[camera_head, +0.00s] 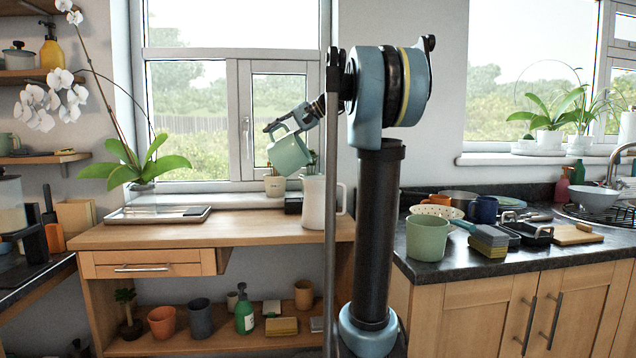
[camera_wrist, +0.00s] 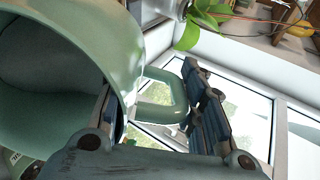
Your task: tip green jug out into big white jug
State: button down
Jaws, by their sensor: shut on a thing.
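The green jug (camera_head: 289,153) hangs tilted in the air over the wooden desk, above and a little left of the big white jug. My gripper (camera_head: 294,120) is shut on its handle. In the wrist view the green jug (camera_wrist: 120,35) fills the left side, with its handle (camera_wrist: 165,92) between the fingers of my gripper (camera_wrist: 158,105). Part of its inside shows; I cannot tell whether anything is in it.
The wooden desk (camera_head: 210,232) carries a tray (camera_head: 158,214) at left, with bare top between. Small pots (camera_head: 275,186) stand on the sill behind. A light green pot (camera_head: 427,237), sponges (camera_head: 488,240) and bowls crowd the dark counter at right.

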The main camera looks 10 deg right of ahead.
jog(key=shift+s+d+r+t+y, duration=0.1)
jog(key=shift+s+d+t+y, duration=0.05)
jog(key=shift+d+y, duration=0.4)
jog(key=shift+s+d+t+y, duration=0.15)
jog(key=shift+d+y, duration=0.3)
jog(key=shift+y, duration=0.2)
dwell(0.9)
jog(key=shift+s+d+r+t+y, duration=0.15)
jog(key=shift+d+r+y, duration=0.1)
jog(key=shift+d, duration=0.25)
jog(key=shift+s+d+r+t+y, duration=0.1)
jog(key=shift+s+d+r+y, duration=0.15)
jog(key=shift+d, duration=0.3)
jog(key=shift+s+d+r+t+y, duration=0.15)
jog(key=shift+d+y, duration=0.15)
jog(key=shift+d, duration=0.2)
jog(key=shift+s+d+f+y, duration=0.15)
jog(key=shift+d+y, duration=0.45)
dwell(0.5)
jog(key=a+h, duration=0.1)
jog(key=w+a+h, duration=0.1)
jog(key=a, duration=0.1)
jog(key=a+f+g+h, duration=0.1)
jog(key=a, duration=0.1)
jog(key=shift+w+a, duration=0.1)
jog(key=shift+w, duration=0.2)
jog(key=shift+a+h, duration=0.15)
jog(key=shift+h, duration=0.35)
jog(key=shift+w+a, duration=0.1)
